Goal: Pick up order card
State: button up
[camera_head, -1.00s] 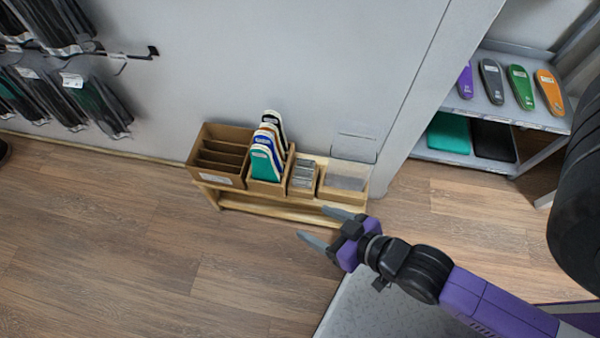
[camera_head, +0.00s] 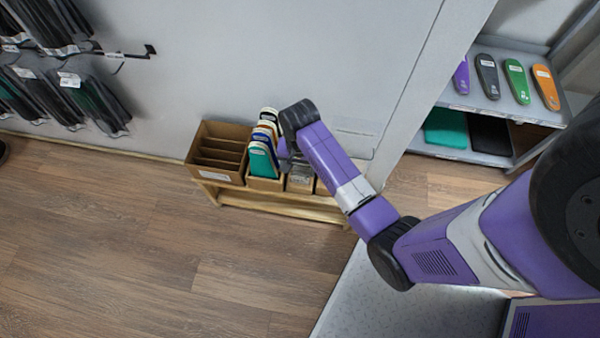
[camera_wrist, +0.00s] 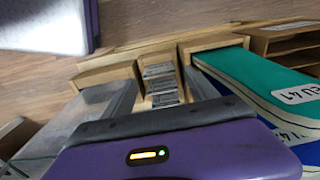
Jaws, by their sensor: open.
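The order cards appear to be the stack of small grey cards (camera_wrist: 161,84) in a narrow wooden box (camera_wrist: 149,66) in the wrist view. In the head view that box (camera_head: 300,184) is partly behind my arm. My gripper (camera_wrist: 163,92) is open, with one finger on each side of the card stack in the picture. Nothing shows between the fingers as held. I cannot tell how far above the cards the fingertips are. In the head view the gripper is mostly hidden behind my wrist.
Beside the cards, a wooden box holds upright insoles (camera_wrist: 262,75), green foremost. A brown divided box (camera_head: 217,152) stands at the stand's left end. The wall (camera_head: 250,60) is close behind; open floor (camera_head: 150,240) lies in front.

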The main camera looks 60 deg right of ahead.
aim_at(300, 176)
jog(key=f+b, duration=0.1)
jog(key=f, duration=0.4)
jog(key=d+f+b, duration=0.1)
jog(key=f, duration=0.1)
jog(key=shift+f+b, duration=0.2)
jog(key=shift+b, duration=0.1)
jog(key=shift+c, duration=0.2)
jog(key=c, duration=1)
jog(key=shift+c, duration=0.2)
notch_tip(300, 176, up, 20)
jog(key=p, duration=0.5)
